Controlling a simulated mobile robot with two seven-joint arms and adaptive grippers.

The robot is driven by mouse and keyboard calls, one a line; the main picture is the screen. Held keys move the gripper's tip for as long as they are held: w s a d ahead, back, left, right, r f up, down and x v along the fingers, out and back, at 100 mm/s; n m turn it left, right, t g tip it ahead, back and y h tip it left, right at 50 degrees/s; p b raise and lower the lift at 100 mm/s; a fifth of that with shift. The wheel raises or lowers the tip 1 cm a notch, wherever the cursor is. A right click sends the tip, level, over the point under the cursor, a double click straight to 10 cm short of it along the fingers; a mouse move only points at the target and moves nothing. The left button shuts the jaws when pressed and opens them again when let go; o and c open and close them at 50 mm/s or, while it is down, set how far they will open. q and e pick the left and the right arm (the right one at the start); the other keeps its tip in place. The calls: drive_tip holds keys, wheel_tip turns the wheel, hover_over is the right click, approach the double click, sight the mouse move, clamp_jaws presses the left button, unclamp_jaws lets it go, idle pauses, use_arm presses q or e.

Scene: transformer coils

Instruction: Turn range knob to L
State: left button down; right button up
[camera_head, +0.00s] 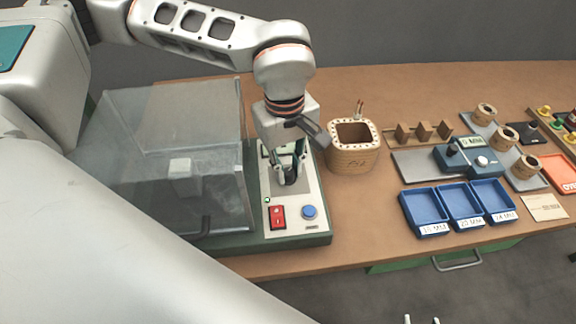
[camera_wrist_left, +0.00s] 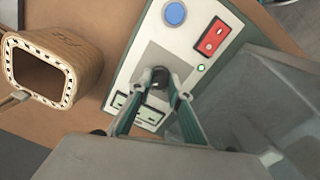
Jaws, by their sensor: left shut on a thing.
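The dark round range knob (camera_head: 289,178) sits on the light panel of the machine (camera_head: 310,204), partly hidden by my gripper. My left gripper (camera_head: 290,172) reaches down from above with its fingers on both sides of the knob, shut on it. In the left wrist view the two fingertips (camera_wrist_left: 166,88) close around the knob (camera_wrist_left: 158,76). The knob's pointer and any range letters cannot be made out. Only the tips of my right gripper (camera_head: 422,320) show at the bottom edge of the head view, apart, with nothing seen between them.
A red switch (camera_head: 277,217) and a blue button (camera_head: 309,212) sit near the panel's front. A clear guard (camera_head: 190,150) stands left of the panel. A wooden coil block (camera_head: 352,160) stands close on the right. Blue trays (camera_head: 425,229) lie further right.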

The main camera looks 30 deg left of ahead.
sight(287, 173)
idle(0.4)
use_arm(q)
drive_tip(key=c, duration=1.9)
unclamp_jaws()
drive_tip(key=r, duration=1.2)
drive_tip(key=shift+s+a, duration=0.1)
drive_tip(key=shift+s, duration=0.1)
